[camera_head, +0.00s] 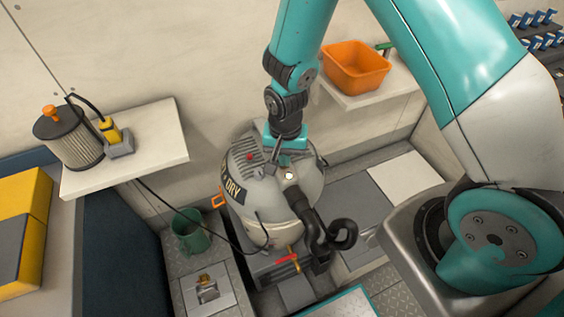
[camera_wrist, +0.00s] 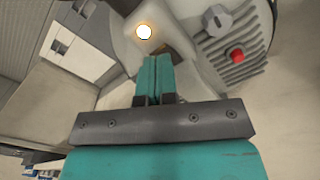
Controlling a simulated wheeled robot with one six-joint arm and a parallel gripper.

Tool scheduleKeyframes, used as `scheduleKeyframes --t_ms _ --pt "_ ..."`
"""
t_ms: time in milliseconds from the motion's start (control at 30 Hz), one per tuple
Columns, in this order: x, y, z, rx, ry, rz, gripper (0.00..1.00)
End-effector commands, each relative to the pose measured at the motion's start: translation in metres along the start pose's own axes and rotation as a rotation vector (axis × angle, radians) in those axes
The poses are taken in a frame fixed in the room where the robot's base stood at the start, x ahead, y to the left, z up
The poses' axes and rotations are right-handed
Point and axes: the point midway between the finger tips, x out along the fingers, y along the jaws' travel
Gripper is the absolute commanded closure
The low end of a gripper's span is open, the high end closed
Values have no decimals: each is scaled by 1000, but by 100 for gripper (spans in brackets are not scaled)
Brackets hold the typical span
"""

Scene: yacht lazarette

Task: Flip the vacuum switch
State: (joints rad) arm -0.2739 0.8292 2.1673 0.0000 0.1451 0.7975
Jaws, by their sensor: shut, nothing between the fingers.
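The wrist view shows the light (camera_wrist: 144,32), a grey knob (camera_wrist: 217,20) and the red button (camera_wrist: 237,56) beside moulded ribs. My gripper (camera_head: 286,157) points down at the vacuum's top; in the wrist view its teal fingers (camera_wrist: 153,62) are shut and empty, just below the light. I cannot make out a switch lever; the fingers may hide it. Contact is unclear.
A black hose (camera_head: 318,237) and a red-handled valve (camera_head: 288,259) are at the vacuum's front. A green mug (camera_head: 188,231) stands left. A shelf (camera_head: 160,140) holds a filter canister (camera_head: 72,140). An orange bin (camera_head: 356,66) sits on a back shelf (camera_head: 378,96).

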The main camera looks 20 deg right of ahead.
Motion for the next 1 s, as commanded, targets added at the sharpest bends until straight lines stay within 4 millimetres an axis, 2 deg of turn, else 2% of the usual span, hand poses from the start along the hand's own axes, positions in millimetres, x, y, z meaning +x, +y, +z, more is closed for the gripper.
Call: scheduleKeyframes --t_ms 1000 --pt "16 0 0 0 0 0 100"
